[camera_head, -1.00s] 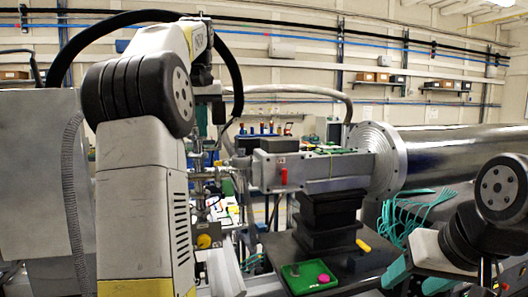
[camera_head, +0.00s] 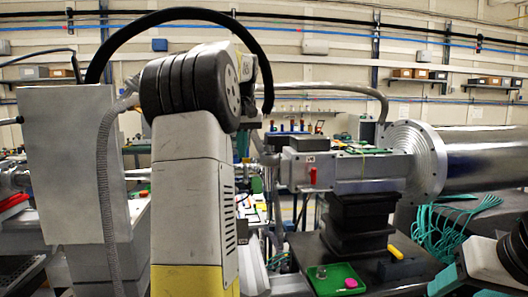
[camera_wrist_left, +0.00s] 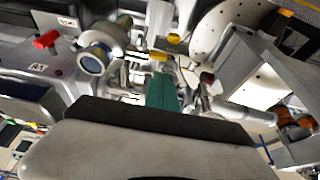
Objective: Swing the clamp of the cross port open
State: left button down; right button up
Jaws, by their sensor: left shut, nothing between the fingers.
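In the head view my left arm stands upright across the middle left, and its body hides most of the cross port. Only some metal pipework (camera_head: 266,152) shows beside the arm. In the left wrist view the teal fingers of my left gripper (camera_wrist_left: 163,86) are shut and empty, pointing at a cluster of metal fittings (camera_wrist_left: 172,68). I cannot make out the clamp or whether the fingers touch it. A round metal flange (camera_wrist_left: 93,62) lies left of the fingers. My right gripper (camera_head: 462,284) shows only partly at the lower right, with teal parts.
A grey box with a red switch (camera_head: 313,176) joins a large flange (camera_head: 428,160) and steel vessel (camera_head: 485,165). A green tray (camera_head: 330,282) with a pink piece lies below. A grey cabinet (camera_head: 70,150) stands close left of my arm. Teal cables (camera_head: 440,225) hang at the right.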

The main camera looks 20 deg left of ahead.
pick_arm(q)
jog(key=shift+s+d, duration=0.4)
jog(key=shift+s, duration=0.25)
jog(key=shift+s+d, duration=0.1)
jog(key=shift+s, duration=0.05)
jog(key=shift+s+d+n+g+y, duration=0.3)
jog(key=shift+s+d+n, duration=0.65)
jog(key=shift+d+n, duration=0.7)
jog(key=shift+s+d+n+g+y, duration=0.25)
jog(key=shift+s+d+n+g, duration=0.2)
jog(key=shift+s+d+n, duration=1.1)
jog(key=shift+s+d+n+g+y, duration=0.3)
jog(key=shift+d+n, duration=0.9)
jog(key=shift+d, duration=1)
jog(key=shift+d+f, duration=0.1)
jog(key=shift+d, duration=0.05)
